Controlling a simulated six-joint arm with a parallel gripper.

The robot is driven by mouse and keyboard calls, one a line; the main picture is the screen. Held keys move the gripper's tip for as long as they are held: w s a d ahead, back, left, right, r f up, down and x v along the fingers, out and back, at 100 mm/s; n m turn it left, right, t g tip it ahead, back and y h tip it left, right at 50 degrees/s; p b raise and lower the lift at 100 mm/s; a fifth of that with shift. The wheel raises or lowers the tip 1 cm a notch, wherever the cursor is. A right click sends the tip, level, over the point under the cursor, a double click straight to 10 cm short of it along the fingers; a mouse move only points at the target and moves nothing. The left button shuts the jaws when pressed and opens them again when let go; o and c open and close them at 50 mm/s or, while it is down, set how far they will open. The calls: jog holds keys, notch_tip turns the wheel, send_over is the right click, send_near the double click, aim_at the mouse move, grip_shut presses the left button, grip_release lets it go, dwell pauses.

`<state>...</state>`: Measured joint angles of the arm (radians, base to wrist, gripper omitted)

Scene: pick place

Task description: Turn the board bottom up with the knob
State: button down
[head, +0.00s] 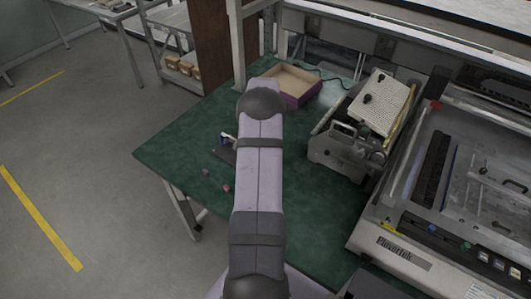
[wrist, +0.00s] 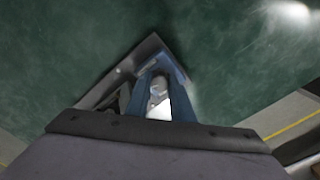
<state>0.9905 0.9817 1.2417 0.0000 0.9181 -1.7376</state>
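A pale perforated board (head: 382,98) with dark round knobs on its face sits tilted on a grey metal fixture (head: 335,158) at the right of the green table. I cannot tell which knob turns it. My gripper (wrist: 158,92) points down over the green tabletop in the wrist view, with blue parts around a small white piece. A dark angular shape is beside them. Whether the fingers are open is unclear.
A purple-sided open box (head: 297,82) stands at the back of the green table (head: 315,215). A large grey machine (head: 455,180) fills the right side. Two small reddish or purple bits (head: 226,188) lie near the left edge. The front middle of the table is clear.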

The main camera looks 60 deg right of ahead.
jog(key=shift+m, duration=0.4)
jog(key=shift+m+b, duration=0.55)
jog(key=shift+m, duration=1.85)
jog(key=c, duration=1.5)
grip_release()
jog(key=shift+c, duration=0.2)
jog(key=shift+r, duration=0.1)
jog(key=shift+r+b, duration=1)
jog(key=shift+r, duration=2.65)
